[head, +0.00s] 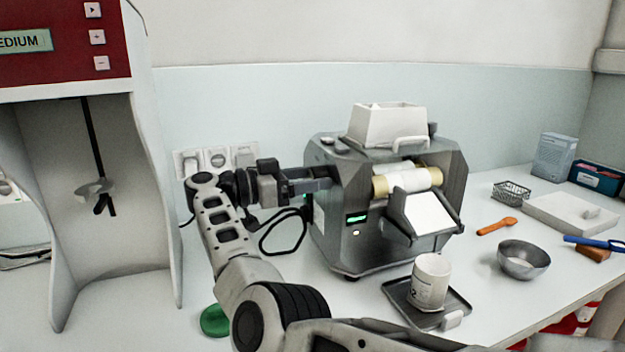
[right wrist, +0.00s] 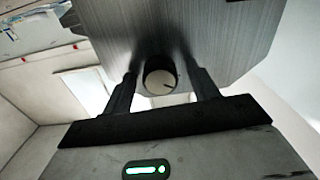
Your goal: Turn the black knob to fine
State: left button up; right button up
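The mill (head: 335,235) is a grey metal machine with rollers, a white hopper on top and a small green-lit display. The black knob (right wrist: 161,77) shows in the right wrist view on the mill's brushed-metal side, with a pale face and a dark pointer line. In the head view it is hidden. My right gripper (head: 325,178) is at the mill's left side. In the right wrist view its two fingers (right wrist: 161,84) stand on either side of the knob, with a visible gap to each side. My left gripper is not in view.
A cup (head: 431,280) stands on a small tray (head: 455,316) before the mill. A metal bowl (head: 523,260) and orange scoop (head: 497,226) lie to the right. A red and white machine (head: 160,190) stands at left. A black cable (head: 283,245) hangs below my gripper.

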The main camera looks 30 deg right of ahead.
jog(key=c, duration=0.9)
pick_arm(q)
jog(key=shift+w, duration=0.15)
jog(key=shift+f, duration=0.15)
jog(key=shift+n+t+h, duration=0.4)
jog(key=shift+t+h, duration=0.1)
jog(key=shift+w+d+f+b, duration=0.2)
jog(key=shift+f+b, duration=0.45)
jog(key=shift+b, duration=1.2)
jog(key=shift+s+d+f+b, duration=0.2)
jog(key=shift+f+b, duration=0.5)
jog(key=shift+b, duration=1.2)
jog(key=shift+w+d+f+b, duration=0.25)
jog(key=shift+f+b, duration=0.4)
jog(key=shift+b, duration=1.2)
pick_arm(e)
jog(key=shift+m, duration=11.8)
jog(key=shift+r, duration=0.1)
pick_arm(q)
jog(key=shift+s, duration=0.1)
